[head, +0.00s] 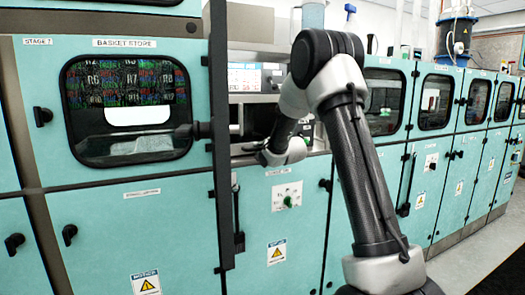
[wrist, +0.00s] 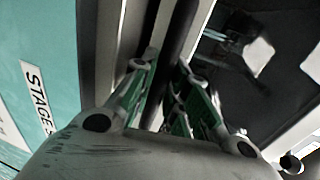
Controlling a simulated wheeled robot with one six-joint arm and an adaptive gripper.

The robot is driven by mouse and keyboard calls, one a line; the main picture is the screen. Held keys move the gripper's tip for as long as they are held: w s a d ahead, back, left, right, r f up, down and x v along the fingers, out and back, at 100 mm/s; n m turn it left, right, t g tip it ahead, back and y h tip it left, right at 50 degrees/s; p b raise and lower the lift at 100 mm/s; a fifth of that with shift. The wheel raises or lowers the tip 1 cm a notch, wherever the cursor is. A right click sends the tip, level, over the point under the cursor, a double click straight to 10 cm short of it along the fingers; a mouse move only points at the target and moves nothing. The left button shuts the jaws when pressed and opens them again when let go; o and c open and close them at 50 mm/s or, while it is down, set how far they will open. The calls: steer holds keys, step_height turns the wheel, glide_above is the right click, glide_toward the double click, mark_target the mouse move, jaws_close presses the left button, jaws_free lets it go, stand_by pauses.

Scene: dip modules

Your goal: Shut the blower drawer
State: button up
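My gripper (head: 243,150) reaches in at the recess between the basket store and the teal cabinet front marked with a stage label. In the wrist view my gripper (wrist: 167,62) has its two green-padded fingers apart, with a dark bar (wrist: 181,35) showing between or just beyond them. I cannot tell whether they touch it. No label naming the blower drawer is readable. The teal front (head: 300,235) below my gripper carries a knob and a warning sign; a teal front with a stage label (wrist: 38,95) fills the left of the wrist view.
A tall dark upright edge (head: 222,190) stands just left of my gripper. More teal cabinets with windows (head: 437,100) run along the right. Open floor (head: 485,255) shows at lower right.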

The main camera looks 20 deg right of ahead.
stand_by(0.4)
steer(key=s, duration=0.4)
steer(key=s+r, duration=0.1)
steer(key=s, duration=0.3)
steer(key=s+r, duration=0.1)
steer(key=s, duration=0.2)
steer(key=shift+s+d+r, duration=0.2)
steer(key=shift+s+d, duration=0.05)
steer(key=shift+s, duration=0.15)
steer(key=s+d+f+n+g+h, duration=0.1)
steer(key=s+f+n+g, duration=0.2)
steer(key=f, duration=0.2)
steer(key=s+d+f+n+g, duration=0.1)
steer(key=s+f+n+g, duration=0.15)
steer(key=f, duration=0.25)
steer(key=s+f+n+g, duration=0.2)
steer(key=s+n+g, duration=0.25)
steer(key=s, duration=0.65)
steer(key=s+a+r+n, duration=0.2)
steer(key=s+r, duration=0.1)
steer(key=s, duration=0.5)
steer(key=s+a+r+n+g, duration=0.1)
steer(key=s+a+r+n, duration=0.1)
steer(key=s, duration=0.6)
steer(key=s+a+r+n, duration=0.2)
steer(key=s+r, duration=0.3)
steer(key=s, duration=0.4)
steer(key=shift+s+a+n, duration=0.1)
steer(key=shift+a+n, duration=0.1)
steer(key=shift+n, duration=0.6)
